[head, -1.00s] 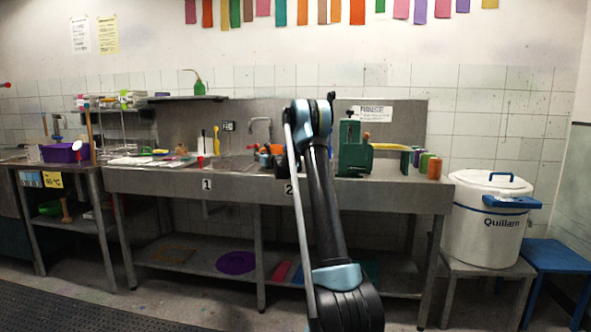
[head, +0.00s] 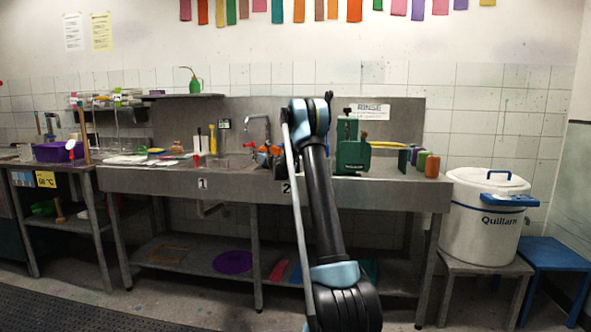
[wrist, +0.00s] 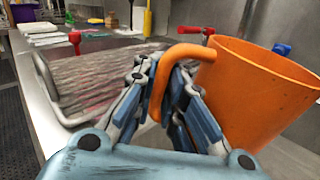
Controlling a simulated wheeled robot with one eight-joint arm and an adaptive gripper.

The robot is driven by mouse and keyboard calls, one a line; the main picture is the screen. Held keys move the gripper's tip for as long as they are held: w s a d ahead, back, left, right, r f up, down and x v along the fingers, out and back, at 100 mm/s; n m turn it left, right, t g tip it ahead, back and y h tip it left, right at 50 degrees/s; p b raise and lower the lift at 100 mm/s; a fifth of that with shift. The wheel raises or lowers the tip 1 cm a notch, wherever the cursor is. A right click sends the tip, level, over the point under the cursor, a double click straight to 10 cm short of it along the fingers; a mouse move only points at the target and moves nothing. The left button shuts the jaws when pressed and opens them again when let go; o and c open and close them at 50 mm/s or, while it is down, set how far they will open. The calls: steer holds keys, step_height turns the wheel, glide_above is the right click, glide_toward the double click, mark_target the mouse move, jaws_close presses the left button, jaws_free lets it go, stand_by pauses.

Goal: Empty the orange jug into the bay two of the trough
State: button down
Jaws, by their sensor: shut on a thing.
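The orange jug (wrist: 255,95) fills the right of the wrist view, its wide mouth facing up and leaning a little. My gripper (wrist: 163,85) is shut on the jug's handle (wrist: 158,88). I cannot see inside the jug. In the head view a bit of orange shows at the jug (head: 270,149), just left of my arm, which hides most of it. The long grey steel trough (head: 240,184) runs along the wall, with labels 1 (head: 202,183) and 2 (head: 286,188) on its front. The insides of its bays are mostly hidden in the head view.
A tap (head: 259,126) stands behind the trough. A white bucket (head: 485,220) is at the right. In the wrist view, a ribbed grey surface (wrist: 95,80) with a rounded metal rim lies left of the jug.

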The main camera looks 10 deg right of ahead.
mark_target(277, 152)
steer(key=shift+w+d+r+m+t, duration=0.1)
steer(key=shift+d+r+m+t, duration=0.3)
steer(key=shift+d+m, duration=0.6)
steer(key=shift+w+d+r+m+t, duration=0.1)
steer(key=shift+d+r+m+t, duration=0.15)
steer(key=shift+d+r+m, duration=0.5)
steer(key=shift+w+d+r+m+t, duration=0.1)
steer(key=shift+d+r+m+t, duration=0.2)
steer(key=shift+d+m, duration=0.85)
steer(key=shift+w+d+r+m+t+h, duration=0.15)
steer(key=shift+d+m+t, duration=0.2)
steer(key=shift+m, duration=0.35)
steer(key=shift+s+d+r+m+t+h, duration=0.15)
steer(key=shift+d+m, duration=0.3)
steer(key=shift+m, duration=0.25)
steer(key=shift+w+d+r+m+t+h, duration=0.15)
steer(key=shift+d+m+t, duration=0.2)
steer(key=shift+m, duration=0.35)
steer(key=shift+w+d+r+m+h, duration=0.1)
steer(key=shift+d+r+m+h, duration=0.25)
steer(key=shift+d+r+m, duration=0.75)
steer(key=shift+w+d+r+m+t+h+b, duration=0.1)
steer(key=shift+d+r+m+t+h+b, duration=0.4)
steer(key=shift+m+b, duration=0.6)
steer(key=shift+d+r+m+b, duration=0.35)
steer(key=shift+d+m+b, duration=0.05)
steer(key=shift+d+m, duration=0.15)
